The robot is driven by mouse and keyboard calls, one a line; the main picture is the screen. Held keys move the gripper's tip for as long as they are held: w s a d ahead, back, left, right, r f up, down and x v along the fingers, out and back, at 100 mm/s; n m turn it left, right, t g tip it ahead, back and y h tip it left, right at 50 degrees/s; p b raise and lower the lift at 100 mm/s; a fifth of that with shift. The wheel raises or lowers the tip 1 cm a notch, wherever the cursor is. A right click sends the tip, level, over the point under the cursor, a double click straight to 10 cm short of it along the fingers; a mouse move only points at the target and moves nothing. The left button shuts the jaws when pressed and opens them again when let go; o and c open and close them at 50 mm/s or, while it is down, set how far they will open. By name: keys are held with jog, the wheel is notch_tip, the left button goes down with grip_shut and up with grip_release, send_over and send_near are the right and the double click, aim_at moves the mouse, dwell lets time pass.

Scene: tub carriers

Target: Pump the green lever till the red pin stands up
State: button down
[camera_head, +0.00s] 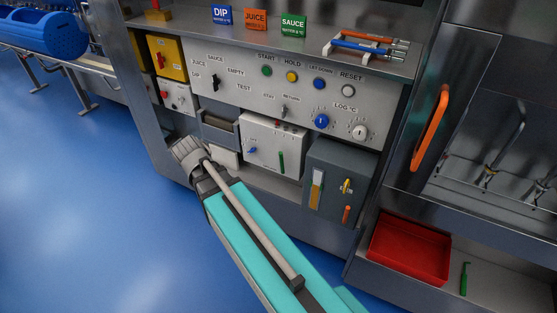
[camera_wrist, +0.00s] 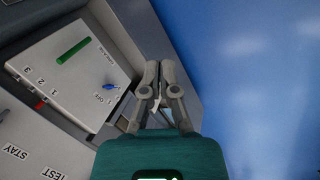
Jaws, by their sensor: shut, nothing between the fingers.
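The green lever (camera_head: 281,162) is a slim upright bar on the front of a white box (camera_head: 262,163) under the control panel. In the wrist view the lever (camera_wrist: 73,50) lies to the left of my gripper (camera_wrist: 160,68), with a blue knob (camera_wrist: 108,87) between them. My gripper (camera_head: 184,148) is shut and empty, to the left of the white box and apart from the lever. Small red marks show along the box's top edge, one of them in the wrist view (camera_wrist: 40,104). I cannot tell whether any is the red pin, or how it stands.
A grey box (camera_head: 331,190) with a yellow and an orange handle stands right of the white box. Grey bins (camera_head: 218,133) sit to its left. The panel (camera_head: 300,90) overhangs it. A red tray (camera_head: 408,250) is at lower right. Blue floor is clear at left.

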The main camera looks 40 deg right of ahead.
jog(key=w+d+f+m+h+b, duration=0.1)
jog(key=w+d+f+h+b, duration=0.5)
jog(key=d+b, duration=0.4)
jog(key=m+g+h+b, duration=0.4)
jog(key=h+b, duration=0.5)
jog(key=b, duration=1.3)
send_near(282, 163)
notch_tip(282, 163, up, 4)
jog(key=w+n+g, duration=0.1)
jog(key=w, duration=0.2)
jog(key=shift+d+f, duration=0.1)
jog(key=shift+f, duration=0.05)
jog(key=shift+s+d, duration=0.15)
jog(key=shift+p+x, duration=0.85)
jog(key=shift+x, duration=4)
jog(key=shift+s, duration=0.1)
jog(key=shift+b, duration=0.35)
